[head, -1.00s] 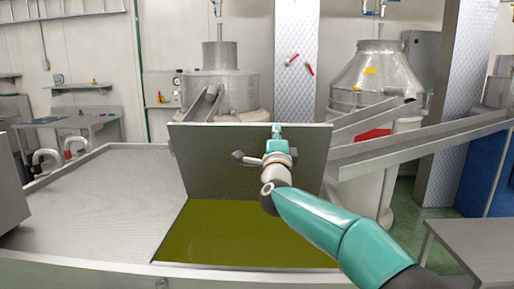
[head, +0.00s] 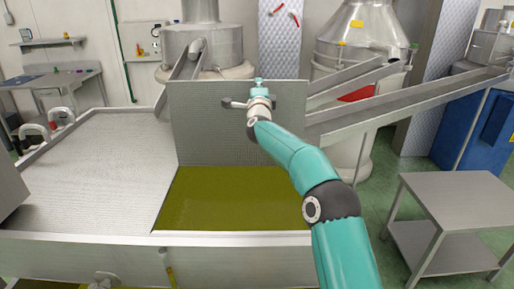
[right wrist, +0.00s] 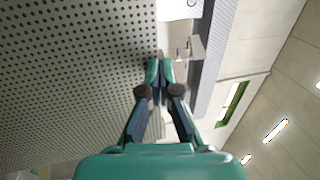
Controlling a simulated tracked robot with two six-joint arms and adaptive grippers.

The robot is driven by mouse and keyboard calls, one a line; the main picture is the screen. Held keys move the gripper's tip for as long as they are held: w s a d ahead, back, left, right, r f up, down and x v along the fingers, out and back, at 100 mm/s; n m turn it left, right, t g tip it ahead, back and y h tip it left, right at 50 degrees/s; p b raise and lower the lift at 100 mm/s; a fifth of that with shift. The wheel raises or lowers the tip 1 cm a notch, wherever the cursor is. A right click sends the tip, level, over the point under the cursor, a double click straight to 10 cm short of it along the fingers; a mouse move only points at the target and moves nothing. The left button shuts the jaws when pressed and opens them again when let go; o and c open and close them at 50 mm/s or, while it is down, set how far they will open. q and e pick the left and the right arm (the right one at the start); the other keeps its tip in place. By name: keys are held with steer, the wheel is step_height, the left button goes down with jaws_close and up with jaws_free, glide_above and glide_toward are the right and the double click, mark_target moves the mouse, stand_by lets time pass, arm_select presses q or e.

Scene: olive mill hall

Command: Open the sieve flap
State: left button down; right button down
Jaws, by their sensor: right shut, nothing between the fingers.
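The sieve flap (head: 212,128), a grey perforated panel, stands upright, swung up from the sieve deck (head: 85,175). Below it the opening shows olive-green liquid (head: 225,200). My right gripper (head: 259,83) is at the flap's upper edge, right of its middle, in front of its face. In the right wrist view the right gripper (right wrist: 160,66) has its fingers together and empty, with the perforated flap (right wrist: 70,70) filling the left side. I cannot tell whether the fingers touch the flap. My left gripper is not in view.
Metal chutes (head: 400,103) slope behind the flap on the right. A steel vat (head: 203,45) and a cone-topped vat (head: 362,35) stand behind. A grey table (head: 465,200) stands at right, with green floor between it and the tank.

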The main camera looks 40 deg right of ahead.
stand_by(0.3)
steer(key=shift+a, duration=0.1)
steer(key=r+b+v, duration=0.3)
steer(key=b+v, duration=0.5)
steer(key=v, duration=0.5)
steer(key=shift+s+a, duration=0.4)
steer(key=shift+s, duration=0.05)
